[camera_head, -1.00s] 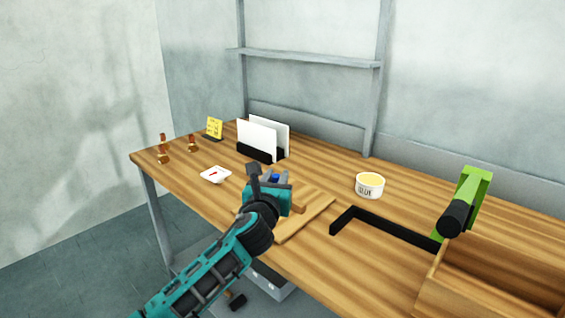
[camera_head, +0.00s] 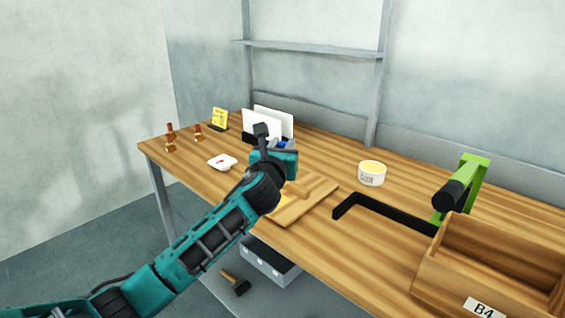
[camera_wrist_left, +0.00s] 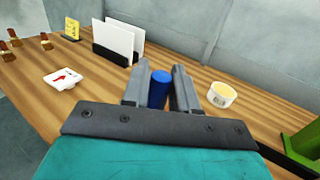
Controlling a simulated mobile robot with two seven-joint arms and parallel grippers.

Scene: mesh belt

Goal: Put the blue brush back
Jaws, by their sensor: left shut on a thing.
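My left gripper (camera_head: 280,148) reaches over the middle of the wooden table and hides most of what it holds. In the left wrist view its two grey fingers (camera_wrist_left: 160,85) are shut on the blue brush (camera_wrist_left: 159,90), whose blue end shows upright between them. In the head view only a small blue part of the brush (camera_head: 288,144) shows beside the gripper. The brush's lower end is hidden. A white glue tub (camera_head: 371,174) with a yellowish top stands on the table, right of the gripper. My right gripper is not in view.
A black holder with white cards (camera_head: 268,120) stands behind the gripper. A wooden board (camera_head: 311,203) lies in front. A black angled bar (camera_head: 390,217), green stand (camera_head: 474,181) and wooden crate (camera_head: 490,250) are right.

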